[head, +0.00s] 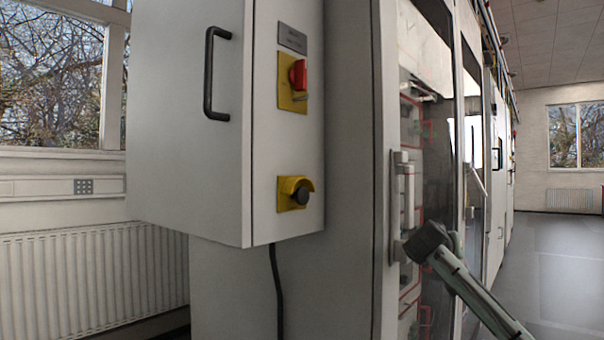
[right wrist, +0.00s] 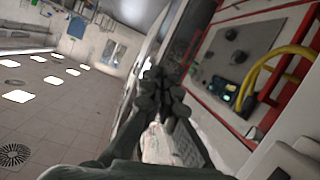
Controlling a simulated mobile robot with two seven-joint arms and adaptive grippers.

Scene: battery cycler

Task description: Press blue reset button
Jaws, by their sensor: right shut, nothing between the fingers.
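No blue reset button can be made out for certain in either view. In the right wrist view, a grey panel (right wrist: 222,58) with dark round knobs and a small blue-green part (right wrist: 228,92) sits inside a red-edged frame; the part is too small to identify. My right gripper (right wrist: 160,82) is shut and empty, in front of and to the left of that panel, apart from it as far as I can tell. In the head view, part of my right arm shows in front of the cabinet doors at lower right; its gripper is not clear there. My left gripper is out of view.
A door handle (head: 402,200) stands beside my arm. Yellow cables (right wrist: 270,68) loop out near the panel. Open floor (head: 560,260) lies right.

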